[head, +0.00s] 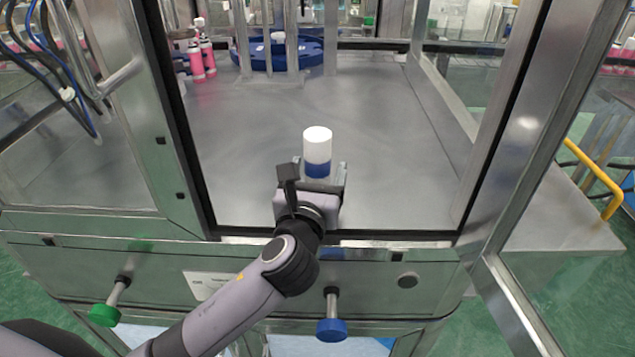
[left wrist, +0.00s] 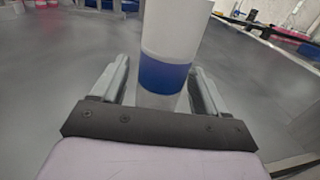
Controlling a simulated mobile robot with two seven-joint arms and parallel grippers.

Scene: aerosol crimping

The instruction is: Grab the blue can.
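The can (head: 317,148) is white with a blue band around its lower part and stands upright on the grey metal surface inside the machine. In the left wrist view the can (left wrist: 170,50) stands between the two fingers, with its top cut off by the frame edge. My left gripper (head: 319,172) reaches in through the opening, with a finger on each side of the can's lower part. In the left wrist view the fingers are spread and a gap seems to show on each side of the can. My right gripper is not in view.
Pink bottles (head: 202,58) stand at the back left beside a blue round turntable (head: 281,52). Metal frame posts bound the opening left and right (head: 510,110). A front sill (head: 390,238) runs below my arm. The grey surface (head: 400,130) around the can is clear.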

